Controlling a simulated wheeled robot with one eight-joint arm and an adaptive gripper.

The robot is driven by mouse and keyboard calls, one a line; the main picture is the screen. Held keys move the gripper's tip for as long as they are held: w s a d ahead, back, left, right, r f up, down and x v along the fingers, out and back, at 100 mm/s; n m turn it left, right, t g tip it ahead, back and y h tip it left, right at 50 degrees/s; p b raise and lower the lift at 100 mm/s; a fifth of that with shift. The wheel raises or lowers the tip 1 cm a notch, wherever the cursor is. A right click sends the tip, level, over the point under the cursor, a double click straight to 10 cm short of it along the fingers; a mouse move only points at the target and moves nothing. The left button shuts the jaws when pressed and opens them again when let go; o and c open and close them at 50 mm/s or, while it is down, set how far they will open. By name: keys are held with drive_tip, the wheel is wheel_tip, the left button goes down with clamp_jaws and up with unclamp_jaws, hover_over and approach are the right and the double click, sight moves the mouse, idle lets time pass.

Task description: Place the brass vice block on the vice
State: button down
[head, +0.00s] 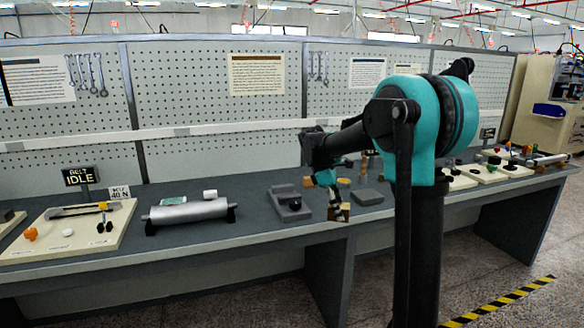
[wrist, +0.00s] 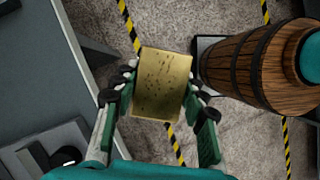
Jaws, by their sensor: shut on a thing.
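The brass vice block (wrist: 162,83) is a gold, speckled rectangular piece. My gripper (wrist: 163,90) is shut on it, with a finger on each side. In the head view, the block (head: 342,213) shows at my gripper (head: 334,203), by the bench's front edge. The grey vice (head: 291,206) appears to be the low block with a dark knob on the bench, just left of my gripper. Part of it shows at the lower left of the wrist view (wrist: 48,150), apart from the brass block. The wrist view shows floor behind the held block.
The bench (head: 262,222) holds a metal roller (head: 187,213) on the left and a flat grey block (head: 367,197) right of my gripper. A cream board (head: 72,232) with small parts lies further left. A wooden barrel (wrist: 245,65) stands beyond the bench edge.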

drive_tip(key=d+f+m+g+y, duration=0.1)
drive_tip(key=f+m+y, duration=0.1)
drive_tip(key=f+m, duration=0.5)
drive_tip(key=d+f+m+g+y, duration=0.2)
drive_tip(key=f+m, duration=0.6)
drive_tip(key=f, duration=1.1)
drive_tip(key=shift+d+f+g, duration=0.25)
drive_tip(key=shift+f+g, duration=0.05)
drive_tip(key=shift+f, duration=0.05)
